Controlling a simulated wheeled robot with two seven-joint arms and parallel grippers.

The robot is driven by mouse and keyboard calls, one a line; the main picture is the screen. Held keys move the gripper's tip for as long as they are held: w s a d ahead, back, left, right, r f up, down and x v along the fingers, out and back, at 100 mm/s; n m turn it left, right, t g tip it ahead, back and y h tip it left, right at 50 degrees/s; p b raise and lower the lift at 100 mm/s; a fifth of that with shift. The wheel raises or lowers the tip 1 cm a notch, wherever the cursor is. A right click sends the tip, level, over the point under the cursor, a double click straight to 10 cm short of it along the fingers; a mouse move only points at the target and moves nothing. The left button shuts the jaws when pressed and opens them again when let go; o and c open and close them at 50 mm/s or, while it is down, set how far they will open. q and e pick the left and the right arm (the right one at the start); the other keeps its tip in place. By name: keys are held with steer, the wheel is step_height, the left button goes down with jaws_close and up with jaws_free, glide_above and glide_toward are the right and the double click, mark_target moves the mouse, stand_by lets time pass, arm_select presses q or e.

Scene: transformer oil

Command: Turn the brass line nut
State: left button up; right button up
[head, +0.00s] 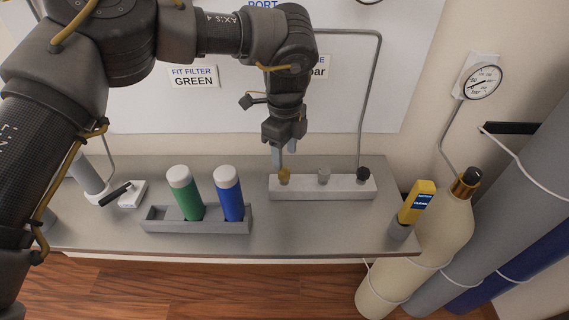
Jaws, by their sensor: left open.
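The brass line nut (284,177) stands at the left end of the pale manifold block (330,191) on the bench. My left gripper (286,158) points down with its fingers just above and around the nut's height. The fingers look parted. I cannot tell whether they touch the nut. A silver nut (323,176) and a black nut (363,174) stand farther right on the same block. My right gripper is not in view.
A grey rack (160,227) holds a green filter (184,190) and a blue filter (229,192). A yellow tester (417,201) stands in a holder at the bench's right end. Gas cylinders (440,232) and a pressure gauge (482,83) are at right. A white switch box (131,195) sits left.

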mark_target(284, 171)
arm_select(q)
step_height(284, 171, down, 4)
steer(key=shift+a+f+p, duration=0.1)
steer(key=shift+a+p, duration=0.05)
steer(key=shift+p, duration=0.35)
steer(key=shift+f, duration=0.6)
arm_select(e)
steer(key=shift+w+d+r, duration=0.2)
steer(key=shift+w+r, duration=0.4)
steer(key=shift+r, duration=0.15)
arm_select(q)
steer(key=c, duration=1)
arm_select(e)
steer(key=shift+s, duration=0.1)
